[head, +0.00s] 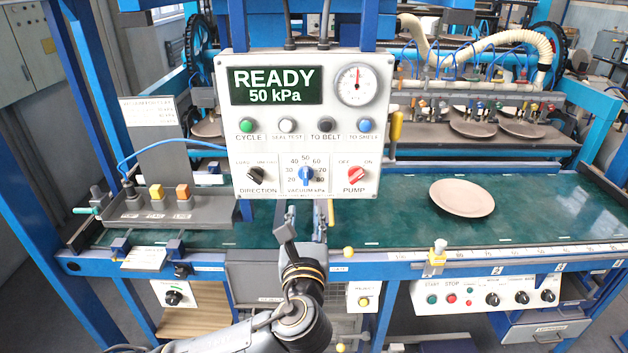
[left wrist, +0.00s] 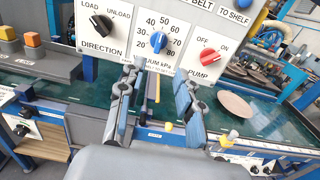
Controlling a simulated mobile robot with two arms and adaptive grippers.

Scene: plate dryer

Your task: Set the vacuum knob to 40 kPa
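The blue vacuum knob (head: 306,174) sits at the bottom middle of the white control panel (head: 376,119), inside a scale from 20 to 80. The green display (head: 276,86) reads READY 50 kPa. In the left wrist view the knob (left wrist: 158,41) is unobstructed, just beyond my fingertips. My left gripper (head: 303,222) is below the knob in the head view, fingers apart. In the left wrist view the gripper (left wrist: 157,77) is open and empty, with a finger on each side below the knob. It does not touch the knob. My right gripper is not in view.
The black direction knob (head: 256,174) and red pump knob (head: 356,174) flank the vacuum knob closely. Push buttons and a round gauge (head: 357,85) are above. A plate (head: 462,198) lies on the green belt to the right. Space directly before the panel is clear.

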